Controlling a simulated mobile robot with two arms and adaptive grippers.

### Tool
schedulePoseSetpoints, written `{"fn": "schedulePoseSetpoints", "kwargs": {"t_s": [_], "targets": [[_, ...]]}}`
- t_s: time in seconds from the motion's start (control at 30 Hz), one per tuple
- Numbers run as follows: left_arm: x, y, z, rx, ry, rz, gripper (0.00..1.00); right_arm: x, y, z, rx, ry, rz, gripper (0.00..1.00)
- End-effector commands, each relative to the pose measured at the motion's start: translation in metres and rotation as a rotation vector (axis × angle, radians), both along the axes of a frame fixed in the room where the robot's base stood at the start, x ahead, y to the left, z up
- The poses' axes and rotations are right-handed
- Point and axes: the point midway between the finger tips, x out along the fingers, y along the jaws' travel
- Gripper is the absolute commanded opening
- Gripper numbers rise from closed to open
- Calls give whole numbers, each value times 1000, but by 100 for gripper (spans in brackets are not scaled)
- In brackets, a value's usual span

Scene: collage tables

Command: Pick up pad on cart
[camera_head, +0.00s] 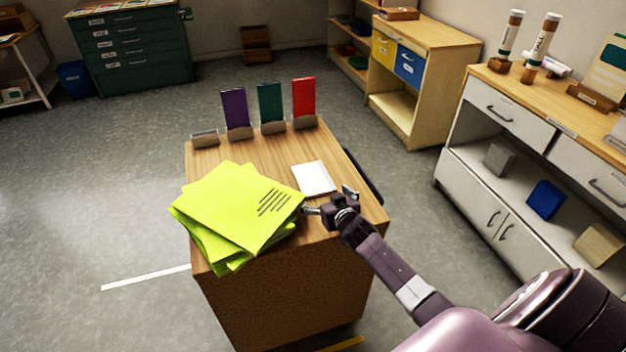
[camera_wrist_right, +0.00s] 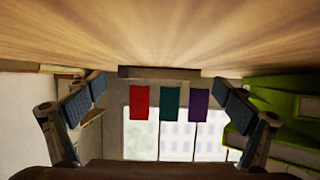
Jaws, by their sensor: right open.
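A white pad (camera_head: 314,178) lies flat on the wooden top of the cart (camera_head: 262,150), right of the middle. My right gripper (camera_head: 331,201) is open and empty just in front of the pad's near edge, low over the top. In the right wrist view, the open fingers of my right gripper (camera_wrist_right: 162,90) stand wide apart on both sides, with the wooden surface (camera_wrist_right: 160,30) at the top of that picture. My left gripper is not in view.
A stack of lime-green sheets (camera_head: 235,212) covers the cart's near left, close to my right gripper. Purple (camera_head: 235,108), teal (camera_head: 270,103) and red (camera_head: 304,97) cards stand in holders at the far edge. A white cabinet (camera_head: 505,160) stands to the right.

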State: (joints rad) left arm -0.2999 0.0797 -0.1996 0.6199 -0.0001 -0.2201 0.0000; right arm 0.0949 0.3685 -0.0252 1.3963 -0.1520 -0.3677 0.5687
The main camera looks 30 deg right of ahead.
Motion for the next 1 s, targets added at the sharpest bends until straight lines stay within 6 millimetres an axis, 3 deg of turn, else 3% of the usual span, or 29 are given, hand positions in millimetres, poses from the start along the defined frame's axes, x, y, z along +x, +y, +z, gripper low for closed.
{"fn": "schedulePoseSetpoints", "kwargs": {"t_s": [0.07, 0.5, 1.0], "targets": [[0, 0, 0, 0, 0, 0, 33, 0, 0, 0, 0, 0, 0, 95], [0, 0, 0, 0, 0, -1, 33, -1, 0, 0, 0, 1, 0, 48], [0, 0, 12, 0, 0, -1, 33, -1, 0, 10, 1, 0, -2, 48]]}}
